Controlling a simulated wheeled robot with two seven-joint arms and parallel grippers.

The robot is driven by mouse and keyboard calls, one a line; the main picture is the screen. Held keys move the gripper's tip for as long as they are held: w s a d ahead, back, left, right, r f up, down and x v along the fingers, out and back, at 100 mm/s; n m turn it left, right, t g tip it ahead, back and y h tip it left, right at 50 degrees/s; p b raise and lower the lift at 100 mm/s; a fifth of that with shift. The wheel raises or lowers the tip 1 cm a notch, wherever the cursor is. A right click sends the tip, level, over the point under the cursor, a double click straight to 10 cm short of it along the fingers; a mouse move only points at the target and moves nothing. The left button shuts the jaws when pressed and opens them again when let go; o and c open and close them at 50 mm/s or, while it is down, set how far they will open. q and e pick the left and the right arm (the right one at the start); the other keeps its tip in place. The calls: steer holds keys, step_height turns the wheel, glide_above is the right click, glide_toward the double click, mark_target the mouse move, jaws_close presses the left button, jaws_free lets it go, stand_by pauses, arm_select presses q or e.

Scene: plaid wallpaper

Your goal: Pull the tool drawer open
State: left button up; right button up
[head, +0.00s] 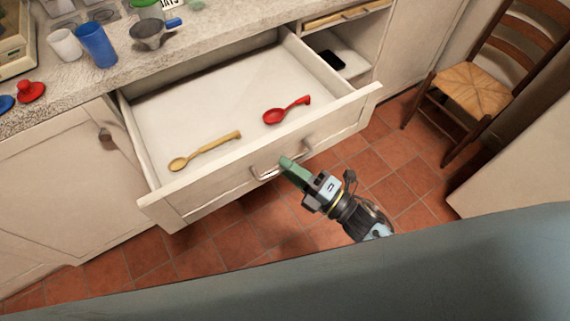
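The tool drawer (215,95) is a white drawer under the counter and stands pulled well out. A wooden spoon (205,150) and a red spoon (287,110) lie apart on its floor. Its bar handle (266,173) is on the front panel. My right gripper (289,166) has its green fingers at the middle of the handle and appears shut on it; the fingers hide part of the bar. My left gripper is not in view.
The stone counter (200,47) holds a blue cup (96,45), a white cup (65,45) and a small strainer (152,33). An open compartment to the right holds a black object (331,60). A wooden chair (470,85) stands at the right on the tiled floor.

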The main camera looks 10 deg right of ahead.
steer(key=v, duration=1.2)
steer(key=shift+f, duration=0.1)
steer(key=s+d+f+m+g+h, duration=0.25)
steer(key=f+m+h, duration=0.2)
steer(key=f, duration=0.45)
steer(key=s+d+f+m+g+h, duration=0.1)
steer(key=d+f+m+h, duration=0.25)
steer(key=f+m, duration=0.35)
steer(key=s+d+f+m+g+h, duration=0.1)
steer(key=d+f+m+h, duration=0.25)
steer(key=f, duration=0.65)
steer(key=s+d+f+m+g+h, duration=0.1)
steer(key=s+f+m+g, duration=0.3)
steer(key=s, duration=0.6)
steer(key=s+d+f+m+g+h, duration=0.2)
steer(key=s+f+m+g, duration=0.3)
steer(key=s, duration=0.5)
step_height(320, 180, down, 3)
steer(key=shift+s+d+r+m, duration=0.15)
steer(key=shift+d+m, duration=0.15)
steer(key=shift+d, duration=0.3)
